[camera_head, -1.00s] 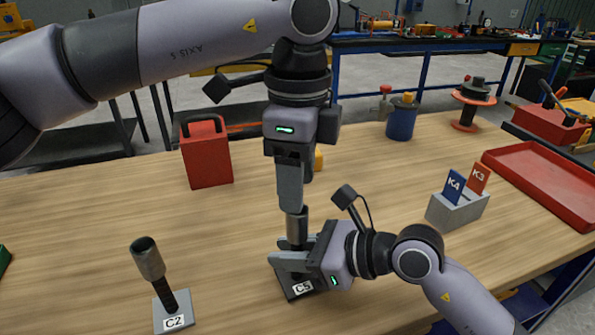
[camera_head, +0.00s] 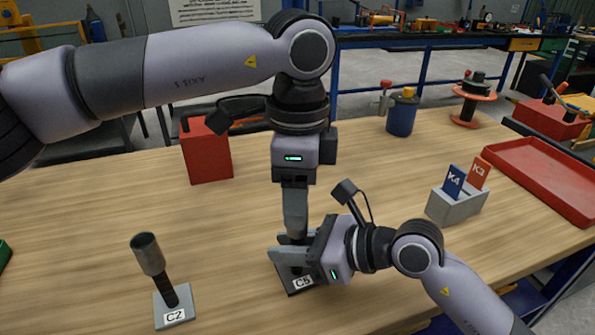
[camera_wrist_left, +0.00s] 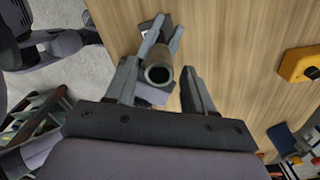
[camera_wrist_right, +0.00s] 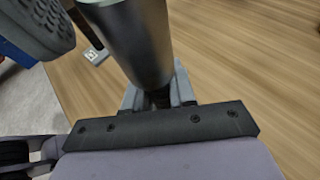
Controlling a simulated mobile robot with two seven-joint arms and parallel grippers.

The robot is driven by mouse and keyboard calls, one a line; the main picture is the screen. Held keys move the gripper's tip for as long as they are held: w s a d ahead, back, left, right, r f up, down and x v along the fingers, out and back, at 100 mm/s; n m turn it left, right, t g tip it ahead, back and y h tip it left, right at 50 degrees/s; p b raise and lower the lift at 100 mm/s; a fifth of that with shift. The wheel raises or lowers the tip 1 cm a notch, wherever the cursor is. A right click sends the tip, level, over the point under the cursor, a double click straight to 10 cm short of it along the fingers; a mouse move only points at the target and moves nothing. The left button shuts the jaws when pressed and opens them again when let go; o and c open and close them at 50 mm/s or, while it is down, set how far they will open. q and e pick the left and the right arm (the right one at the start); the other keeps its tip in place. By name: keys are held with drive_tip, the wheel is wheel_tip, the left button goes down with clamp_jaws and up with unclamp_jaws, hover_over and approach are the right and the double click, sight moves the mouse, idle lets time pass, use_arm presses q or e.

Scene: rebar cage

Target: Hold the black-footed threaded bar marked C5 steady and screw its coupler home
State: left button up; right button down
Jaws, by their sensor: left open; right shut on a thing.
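The C5 bar stands on a black foot (camera_head: 288,282) with a white C5 label, at the front middle of the table. My right gripper (camera_head: 284,250) is shut on the threaded bar (camera_wrist_right: 160,98) low down, below the coupler. The grey cylindrical coupler (camera_wrist_right: 137,40) sits upright on top of the bar; its hollow end (camera_wrist_left: 158,74) shows in the left wrist view. My left gripper (camera_head: 296,232) points straight down from above. It is open, with one finger on each side of the coupler and a gap visible on the right. In the head view its finger hides most of the coupler.
A second bar with a coupler (camera_head: 147,254) stands tilted on a grey C2 foot (camera_head: 174,311) at left. A red container (camera_head: 206,152), blue pot (camera_head: 402,116), card holder (camera_head: 457,207) and red tray (camera_head: 540,176) stand farther back. Bare table surrounds the C5 foot.

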use_arm(q)
drive_tip(key=shift+f, duration=1.85)
use_arm(e)
drive_tip(key=shift+r, duration=0.2)
use_arm(q)
clamp_jaws()
drive_tip(key=m, duration=0.4)
drive_tip(key=shift+m, duration=0.4)
drive_tip(key=m, duration=0.5)
drive_tip(key=shift+m, duration=0.3)
drive_tip(key=shift+o, duration=0.5)
unclamp_jaws()
